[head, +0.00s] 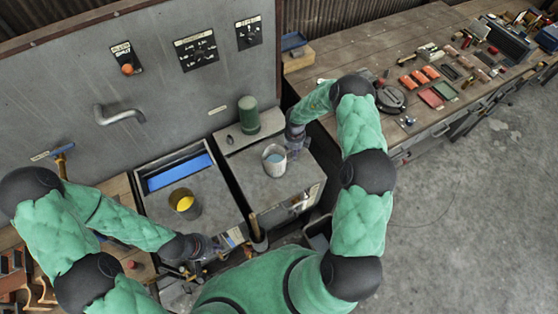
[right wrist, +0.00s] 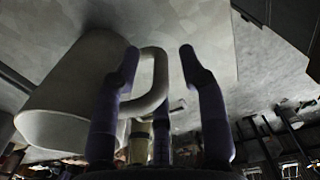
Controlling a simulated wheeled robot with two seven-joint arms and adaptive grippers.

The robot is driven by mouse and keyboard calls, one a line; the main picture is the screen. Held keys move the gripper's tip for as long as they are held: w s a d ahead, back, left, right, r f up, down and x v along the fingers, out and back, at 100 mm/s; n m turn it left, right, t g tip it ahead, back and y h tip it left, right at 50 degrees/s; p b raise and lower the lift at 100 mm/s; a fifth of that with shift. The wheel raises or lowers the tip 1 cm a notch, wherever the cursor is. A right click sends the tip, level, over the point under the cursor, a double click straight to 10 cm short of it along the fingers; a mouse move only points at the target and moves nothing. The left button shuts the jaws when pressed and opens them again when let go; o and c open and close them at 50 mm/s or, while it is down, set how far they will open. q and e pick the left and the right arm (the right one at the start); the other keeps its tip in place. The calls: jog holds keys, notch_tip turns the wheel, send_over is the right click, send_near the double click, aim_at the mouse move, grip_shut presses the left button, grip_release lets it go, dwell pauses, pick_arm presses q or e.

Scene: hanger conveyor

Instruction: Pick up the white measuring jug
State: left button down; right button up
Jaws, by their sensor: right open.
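The white measuring jug (head: 274,160) stands upright on the grey cabinet top in the head view, with a bluish inside. In the right wrist view the jug (right wrist: 70,95) fills the left side, and its looped handle (right wrist: 158,85) lies across the space between the fingers. My right gripper (head: 297,140) is at the jug's right side, open; in the wrist view its fingers (right wrist: 159,55) stand around the handle, not closed on it. My left gripper (head: 212,248) is low by the front of the counter; its jaws are too small to read.
A dark green cylinder (head: 248,115) stands behind the jug. A brush-like tool (head: 235,237) is near my left gripper. A tool-covered workbench (head: 410,60) is at right.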

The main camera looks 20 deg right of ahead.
jog(key=shift+f, duration=0.35)
jog(key=shift+c, duration=0.3)
grip_shut()
jog(key=shift+r, duration=0.1)
